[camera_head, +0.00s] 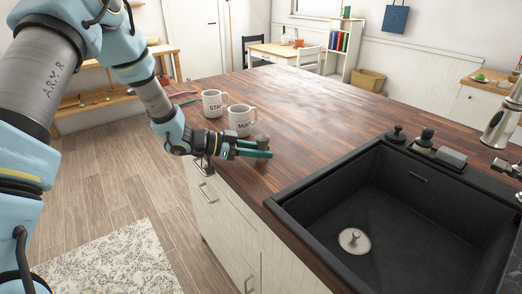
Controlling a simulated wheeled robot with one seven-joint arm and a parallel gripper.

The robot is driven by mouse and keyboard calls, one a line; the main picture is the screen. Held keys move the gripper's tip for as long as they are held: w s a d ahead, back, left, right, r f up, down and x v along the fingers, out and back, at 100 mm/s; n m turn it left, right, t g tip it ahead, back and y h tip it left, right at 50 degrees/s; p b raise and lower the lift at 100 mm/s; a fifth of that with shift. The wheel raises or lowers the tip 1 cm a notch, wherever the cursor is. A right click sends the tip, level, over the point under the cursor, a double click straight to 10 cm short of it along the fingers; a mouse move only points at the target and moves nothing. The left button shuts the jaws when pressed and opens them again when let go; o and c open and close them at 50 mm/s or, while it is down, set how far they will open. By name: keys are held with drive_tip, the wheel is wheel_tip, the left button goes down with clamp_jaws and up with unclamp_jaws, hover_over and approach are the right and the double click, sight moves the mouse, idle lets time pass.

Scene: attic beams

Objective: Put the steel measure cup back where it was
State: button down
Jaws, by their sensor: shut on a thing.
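My gripper (269,149) has green fingers and reaches in from the left, low over the front edge of the wooden counter (305,110). It is shut on a small grey, rounded thing, which looks like the steel measure cup (262,140). The fingers hide much of it, and I cannot tell whether it touches the counter. It is left of the sink and just in front of the right-hand mug.
Two white lettered mugs (214,103) (240,120) stand close behind my gripper. Thin red and green items (183,95) lie further left. A black sink (400,215) with a drain plug (354,240) is at right; dark items (425,138) line its back rim. The counter's middle is clear.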

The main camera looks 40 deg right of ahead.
drive_tip(key=c, duration=0.6)
unclamp_jaws()
drive_tip(key=b+v, duration=0.3)
drive_tip(key=v, duration=0.9)
drive_tip(key=shift+w+r, duration=0.1)
drive_tip(key=shift+w, duration=0.15)
drive_tip(key=w+a+r+n+t+y, duration=0.2)
drive_tip(key=w+a+n+t+y, duration=0.2)
drive_tip(key=w+a+n+t, duration=0.75)
drive_tip(key=w+a+n+t+y, duration=0.1)
drive_tip(key=w+a+n+y, duration=0.15)
drive_tip(key=a, duration=0.55)
drive_tip(key=w+a+n+t+y, duration=0.1)
drive_tip(key=a+y, duration=0.2)
drive_tip(key=a, duration=0.4)
drive_tip(key=s+a+n+g+y, duration=0.1)
drive_tip(key=s+a+n+g, duration=0.1)
drive_tip(key=s+a, duration=0.4)
drive_tip(key=s+a+f+n+g+y, duration=0.1)
drive_tip(key=s+a+n, duration=0.4)
drive_tip(key=s, duration=0.6)
drive_tip(key=shift+a+g+y, duration=0.55)
drive_tip(key=shift+a+g, duration=0.2)
drive_tip(key=shift+g, duration=0.3)
